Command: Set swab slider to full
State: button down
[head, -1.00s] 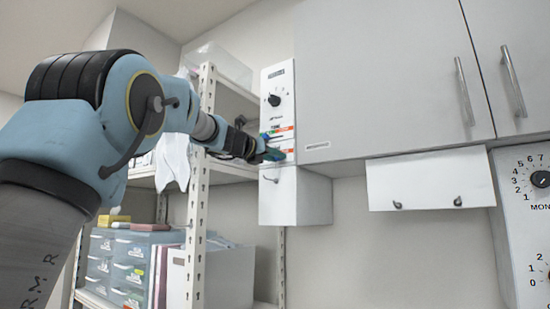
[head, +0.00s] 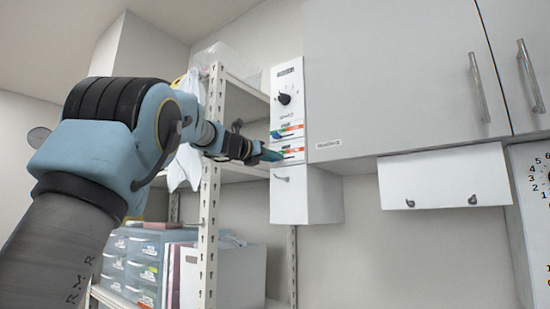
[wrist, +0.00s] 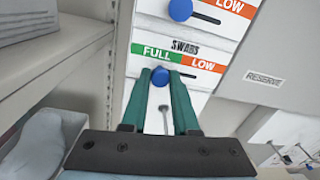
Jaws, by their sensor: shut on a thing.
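The white panel (head: 287,110) hangs at the left end of the wall cabinets. In the wrist view the SWABS label (wrist: 186,47) stands above a strip with green FULL at left and orange-red LOW at right. The blue swab slider knob (wrist: 160,76) sits at the left end of its slot, below FULL. The bare slot (wrist: 188,75) runs to its right, toward LOW. My gripper (wrist: 160,82) has its green fingers on both sides of this knob, shut on it. In the head view my gripper (head: 268,155) is at the panel's lower part and hides the knob.
A black dial (head: 284,99) is higher on the panel. A white box (head: 305,195) hangs below. A metal shelf rack (head: 210,200) stands close at the left. A grey cabinet (head: 390,75) is at the right.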

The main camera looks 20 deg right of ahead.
jog(key=c, duration=0.7)
grip_release()
jog(key=shift+w+a, duration=0.1)
jog(key=shift+w, duration=0.1)
jog(key=b+v, duration=0.4)
jog(key=v, duration=0.7)
